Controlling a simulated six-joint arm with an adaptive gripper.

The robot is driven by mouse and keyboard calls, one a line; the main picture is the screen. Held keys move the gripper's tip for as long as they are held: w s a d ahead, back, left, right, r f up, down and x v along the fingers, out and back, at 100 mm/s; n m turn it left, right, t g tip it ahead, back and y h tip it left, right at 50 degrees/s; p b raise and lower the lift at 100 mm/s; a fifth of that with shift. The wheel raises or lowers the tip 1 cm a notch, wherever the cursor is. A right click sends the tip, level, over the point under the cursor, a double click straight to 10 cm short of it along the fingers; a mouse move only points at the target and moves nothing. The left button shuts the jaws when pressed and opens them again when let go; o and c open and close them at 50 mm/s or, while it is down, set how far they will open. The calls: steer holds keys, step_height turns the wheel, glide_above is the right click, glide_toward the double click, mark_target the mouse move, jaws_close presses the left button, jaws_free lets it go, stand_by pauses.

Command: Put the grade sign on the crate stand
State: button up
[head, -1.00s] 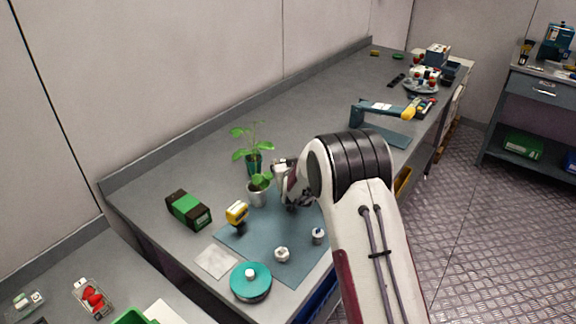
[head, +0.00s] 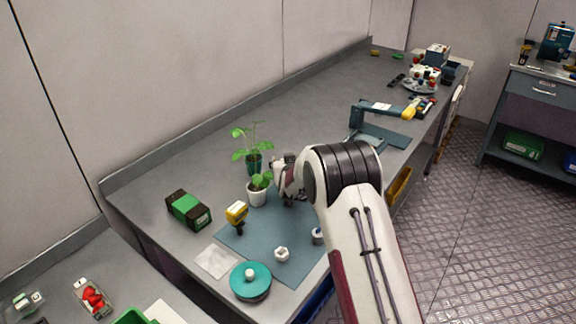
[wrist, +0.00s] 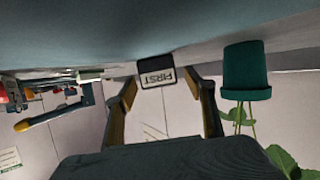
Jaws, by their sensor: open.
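The grade sign (wrist: 157,73), a small dark-framed white card reading FIRST, appears upside down in the wrist view. It is between the tips of my gripper (wrist: 163,86), whose fingers are spread on both sides of it. I cannot tell whether either finger touches it. In the head view my gripper (head: 290,199) is low over the blue-grey mat (head: 262,234), beside the white pot, and the sign is hidden there. I cannot make out the crate stand with certainty in either view.
A white pot (head: 258,195) and a dark green pot (head: 253,163) hold plants left of my gripper; the green pot (wrist: 246,72) is close in the wrist view. A yellow device (head: 237,212), white nut (head: 282,254) and teal disc (head: 251,282) are nearby. The bench's far middle is clear.

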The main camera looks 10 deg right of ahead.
steer(key=c, duration=1.1)
steer(key=shift+r, duration=0.1)
steer(key=shift+r, duration=4.9)
steer(key=shift+w+r, duration=0.1)
steer(key=shift+r, duration=0.1)
steer(key=shift+d, duration=0.1)
